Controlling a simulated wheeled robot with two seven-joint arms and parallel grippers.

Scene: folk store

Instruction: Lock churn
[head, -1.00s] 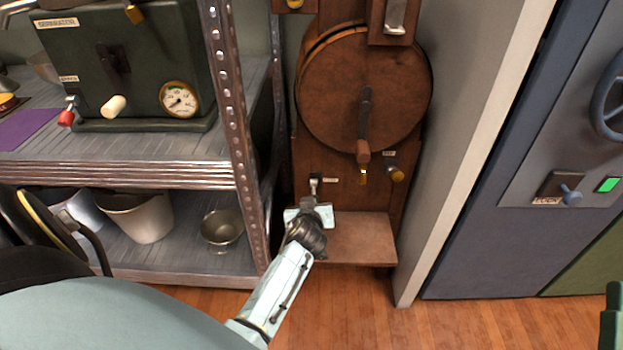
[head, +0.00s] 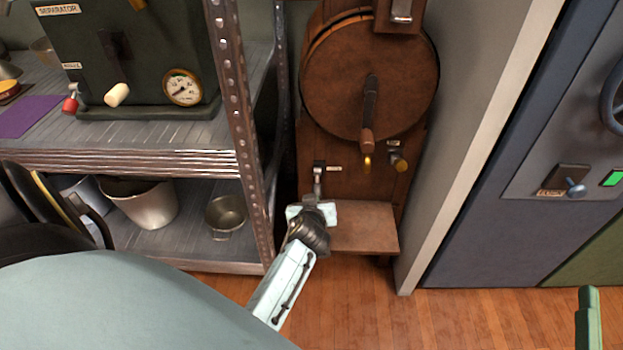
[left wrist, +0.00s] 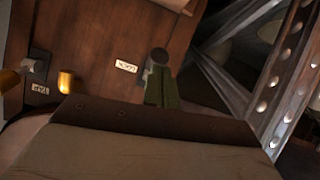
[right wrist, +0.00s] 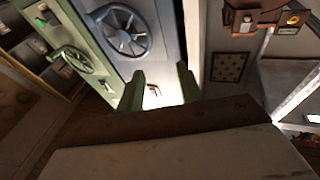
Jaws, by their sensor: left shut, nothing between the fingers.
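The churn is a brown wooden cabinet with a round drum (head: 345,85) and a crank handle (head: 368,115). At the lower left of its front panel is a small dark lock lever (head: 319,166) beside a white label (head: 334,168). My left gripper (head: 317,188) is just below this lever, shut and empty. In the left wrist view its fingers (left wrist: 161,90) are together, with the dark lever end (left wrist: 159,55) seen right past their tips; contact cannot be told. My right gripper (right wrist: 160,88) is open and empty, away from the churn.
A wooden ledge (head: 365,224) juts out below the panel. A metal shelf post (head: 240,130) stands close on the left, with the green separator (head: 150,60) on its shelf. A pale wall edge (head: 450,150) and a blue-grey door (head: 500,200) are on the right.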

